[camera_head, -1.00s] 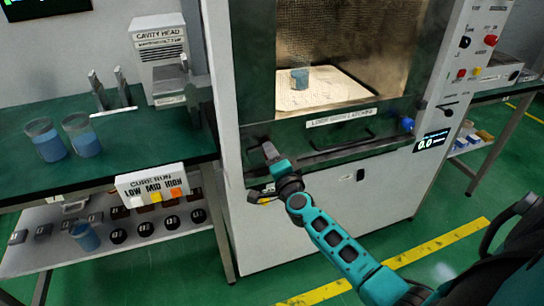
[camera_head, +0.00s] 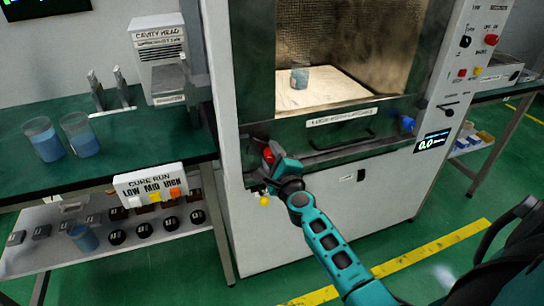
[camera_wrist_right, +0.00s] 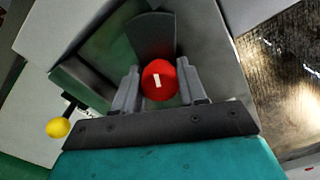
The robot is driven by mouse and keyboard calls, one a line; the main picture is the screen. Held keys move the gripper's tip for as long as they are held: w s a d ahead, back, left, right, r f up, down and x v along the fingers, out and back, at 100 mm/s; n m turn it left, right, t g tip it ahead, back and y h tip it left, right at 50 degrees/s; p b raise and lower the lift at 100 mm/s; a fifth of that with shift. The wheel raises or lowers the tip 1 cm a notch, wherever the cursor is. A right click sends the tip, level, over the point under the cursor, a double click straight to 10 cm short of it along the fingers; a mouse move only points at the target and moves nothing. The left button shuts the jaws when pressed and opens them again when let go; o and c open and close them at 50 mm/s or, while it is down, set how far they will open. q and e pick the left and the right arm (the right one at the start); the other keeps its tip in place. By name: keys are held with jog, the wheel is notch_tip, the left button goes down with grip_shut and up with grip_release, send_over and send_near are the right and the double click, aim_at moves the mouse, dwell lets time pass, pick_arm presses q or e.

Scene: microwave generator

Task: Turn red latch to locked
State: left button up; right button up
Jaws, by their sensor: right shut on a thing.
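The red latch (camera_head: 268,155) is on the lower left of the microwave cabinet's door frame. In the right wrist view its round red knob (camera_wrist_right: 159,80) with a white mark sits between the two grey fingers. My right gripper (camera_head: 271,158) is shut on the red latch; it also shows in the right wrist view (camera_wrist_right: 161,88). The gripper hides part of the latch in the head view. My left gripper is not in view.
A yellow knob (camera_head: 264,201) on a dark stem sits just below the gripper. A blue knob (camera_head: 407,124) is at the door's right. A beaker (camera_head: 299,78) stands inside the cavity. A green bench (camera_head: 120,150) with beakers is at the left.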

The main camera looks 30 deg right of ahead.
jog(key=shift+a+f, duration=0.2)
dwell(0.4)
jog(key=o, duration=1)
jog(key=shift+d+r, duration=0.1)
jog(key=shift+r, duration=0.05)
jog(key=shift+o, duration=0.2)
jog(key=shift+s, duration=0.1)
jog(key=v, duration=1.2)
jog(key=shift+s, duration=0.4)
